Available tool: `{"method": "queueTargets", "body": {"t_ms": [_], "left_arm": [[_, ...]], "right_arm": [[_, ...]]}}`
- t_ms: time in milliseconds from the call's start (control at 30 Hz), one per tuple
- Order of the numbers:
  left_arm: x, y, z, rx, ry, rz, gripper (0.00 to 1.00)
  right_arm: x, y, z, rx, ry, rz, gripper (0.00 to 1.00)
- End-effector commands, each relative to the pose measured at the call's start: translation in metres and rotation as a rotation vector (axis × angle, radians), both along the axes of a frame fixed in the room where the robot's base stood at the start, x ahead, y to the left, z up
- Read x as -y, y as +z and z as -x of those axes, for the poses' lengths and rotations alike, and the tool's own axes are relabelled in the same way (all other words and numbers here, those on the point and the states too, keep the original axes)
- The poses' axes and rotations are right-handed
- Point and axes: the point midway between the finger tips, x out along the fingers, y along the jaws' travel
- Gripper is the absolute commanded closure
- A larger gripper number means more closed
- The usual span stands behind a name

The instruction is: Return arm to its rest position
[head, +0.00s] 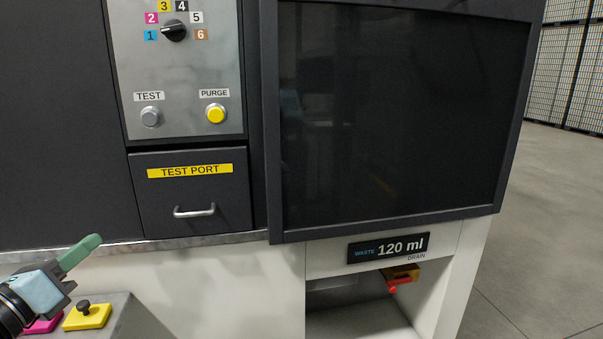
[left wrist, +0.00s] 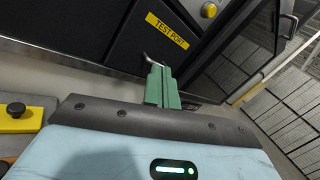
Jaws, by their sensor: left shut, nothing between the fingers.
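My left gripper (head: 82,251) is at the lower left of the head view, in front of the machine and above the grey box with coloured blocks. Its green fingers are together, with nothing between them. In the left wrist view the shut fingers (left wrist: 159,84) point towards the machine, near the test port drawer in the picture. The test port drawer (head: 193,190) is closed, and its handle (head: 194,211) is apart from the gripper in the head view. My right gripper is in neither view.
A yellow block (head: 88,317) with a black knob and a magenta block (head: 44,325) lie on the grey box just below my left gripper. A selector knob (head: 174,30), test button (head: 150,116) and yellow purge button (head: 216,113) are above. A red drain valve (head: 397,287) sits under the waste display.

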Motion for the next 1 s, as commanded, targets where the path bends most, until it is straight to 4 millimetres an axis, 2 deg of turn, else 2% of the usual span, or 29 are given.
{"method": "queueTargets", "body": {"t_ms": [33, 167, 200, 267, 400, 500, 567, 700, 800, 1000], "left_arm": [[-0.004, -0.033, 0.003, -0.077, 0.04, 0.143, 1.0], [-0.013, -0.107, 0.017, -0.251, 0.171, 0.477, 1.0], [-0.015, -0.13, 0.025, -0.304, 0.217, 0.577, 1.0], [-0.016, -0.164, 0.038, -0.378, 0.292, 0.719, 1.0], [-0.014, -0.235, 0.078, -0.531, 0.484, 1.015, 1.0], [-0.008, -0.279, 0.112, -0.623, 0.63, 1.203, 1.0], [-0.002, -0.304, 0.135, -0.675, 0.728, 1.31, 1.0], [0.018, -0.357, 0.2, -0.784, 0.998, 1.555, 1.0], [0.037, -0.383, 0.247, -0.839, 1.205, 1.704, 1.0], [0.068, -0.409, 0.318, -0.885, 1.534, 1.88, 1.0]], "right_arm": [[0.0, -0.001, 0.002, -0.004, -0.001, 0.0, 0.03], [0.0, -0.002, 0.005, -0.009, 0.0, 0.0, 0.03], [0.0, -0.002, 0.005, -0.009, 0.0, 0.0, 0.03], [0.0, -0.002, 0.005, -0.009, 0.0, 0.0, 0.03], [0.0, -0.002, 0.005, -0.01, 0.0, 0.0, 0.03], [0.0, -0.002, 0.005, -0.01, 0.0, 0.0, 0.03], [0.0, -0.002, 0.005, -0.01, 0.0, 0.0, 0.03], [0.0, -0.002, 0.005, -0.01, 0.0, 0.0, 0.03], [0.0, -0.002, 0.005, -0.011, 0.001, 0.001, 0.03], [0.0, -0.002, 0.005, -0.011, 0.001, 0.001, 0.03]]}}
